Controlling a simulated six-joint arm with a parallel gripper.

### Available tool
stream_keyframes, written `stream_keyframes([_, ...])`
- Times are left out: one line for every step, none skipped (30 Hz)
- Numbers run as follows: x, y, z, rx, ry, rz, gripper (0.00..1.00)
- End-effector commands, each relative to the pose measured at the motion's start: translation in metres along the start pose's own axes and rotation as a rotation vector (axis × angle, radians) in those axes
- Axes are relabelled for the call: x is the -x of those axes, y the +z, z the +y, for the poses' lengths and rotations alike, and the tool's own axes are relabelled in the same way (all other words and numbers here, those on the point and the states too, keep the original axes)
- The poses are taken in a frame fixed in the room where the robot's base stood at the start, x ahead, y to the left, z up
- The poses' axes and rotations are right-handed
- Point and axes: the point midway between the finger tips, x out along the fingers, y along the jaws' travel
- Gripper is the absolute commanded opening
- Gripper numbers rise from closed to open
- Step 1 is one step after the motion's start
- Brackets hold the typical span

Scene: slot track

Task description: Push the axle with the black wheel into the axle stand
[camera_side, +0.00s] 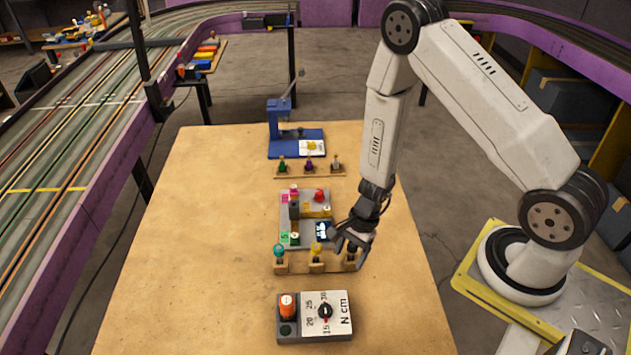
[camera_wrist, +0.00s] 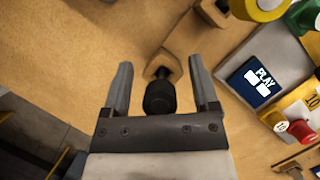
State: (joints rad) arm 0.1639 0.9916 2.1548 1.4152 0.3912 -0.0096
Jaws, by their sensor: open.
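The axle stand (camera_side: 297,267) is a low wooden rack near the front of the table. It carries a teal-topped piece (camera_side: 279,251) at left, a yellow-topped piece (camera_side: 316,249) in the middle and the black wheel (camera_side: 351,256) at its right end. My gripper (camera_side: 348,243) is over that right end, partly hiding it. In the wrist view my gripper (camera_wrist: 159,62) is open, with the black wheel (camera_wrist: 160,98) between its fingers near the palm. A wooden part of the stand (camera_wrist: 167,65) shows just beyond it. How deep the axle sits is hidden.
A grey panel (camera_side: 291,213) with coloured parts and a "PLAY" label lies behind the stand. A torque-setting box (camera_side: 315,316) stands in front. Farther back are a second wooden rack (camera_side: 309,172) and a blue press (camera_side: 281,136). The left table side is clear.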

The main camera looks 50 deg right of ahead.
Motion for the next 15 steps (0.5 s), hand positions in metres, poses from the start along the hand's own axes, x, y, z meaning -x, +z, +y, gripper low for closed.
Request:
stream_keyframes([0.0001, 0.0, 0.0, 0.0, 0.0, 0.0, 0.77])
stream_keyframes([0.0001, 0.0, 0.0, 0.0, 0.0, 0.0, 0.77])
stream_keyframes([0.0001, 0.0, 0.0, 0.0, 0.0, 0.0, 0.67])
stream_keyframes([0.0002, 0.0, 0.0, 0.0, 0.0, 0.0, 0.58])
stream_keyframes([0.0002, 0.0, 0.0, 0.0, 0.0, 0.0, 0.48])
stream_keyframes([0.0002, 0.0, 0.0, 0.0, 0.0, 0.0, 0.35])
stream_keyframes([0.0002, 0.0, 0.0, 0.0, 0.0, 0.0, 0.26])
stream_keyframes([0.0002, 0.0, 0.0, 0.0, 0.0, 0.0, 0.16])
stream_keyframes([0.0002, 0.0, 0.0, 0.0, 0.0, 0.0, 0.04])
stream_keyframes([0.0002, 0.0, 0.0, 0.0, 0.0, 0.0, 0.0])
stream_keyframes([0.0002, 0.0, 0.0, 0.0, 0.0, 0.0, 0.0])
stream_keyframes([0.0002, 0.0, -0.0001, 0.0, 0.0, 0.0, 0.0])
stream_keyframes([0.0002, 0.0, -0.0001, 0.0, 0.0, 0.0, 0.0])
stream_keyframes([0.0002, 0.0, -0.0001, 0.0, 0.0, 0.0, 0.0])
stream_keyframes([0.0002, 0.0, -0.0001, 0.0, 0.0, 0.0, 0.0])
